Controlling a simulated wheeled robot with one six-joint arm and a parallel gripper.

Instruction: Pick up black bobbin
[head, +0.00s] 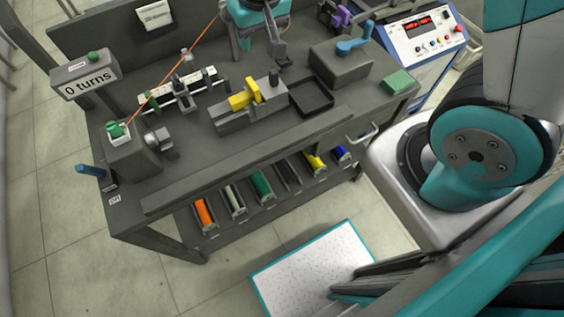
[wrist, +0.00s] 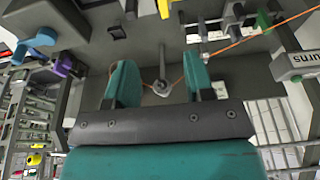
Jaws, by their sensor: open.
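Several coloured bobbins lie in a row on the lower shelf under the bench front in the head view. The black bobbin (head: 287,177) appears dark and hard to make out among them, between the green bobbin (head: 262,186) and the yellow bobbin (head: 314,162). My gripper (head: 260,50) is at the back of the bench top in the head view, far from that shelf. In the wrist view its two teal fingers (wrist: 160,85) stand apart with nothing held. A metal post (wrist: 162,87) shows between them. The black bobbin cannot be made out in the wrist view.
The bench top (head: 215,150) carries a winding machine (head: 182,92), a yellow-topped fixture (head: 250,95), a dark tray (head: 311,96) and a box with a blue lever (head: 352,46). An orange thread (head: 190,58) crosses above. Floor in front is partly clear beside a white mat (head: 315,265).

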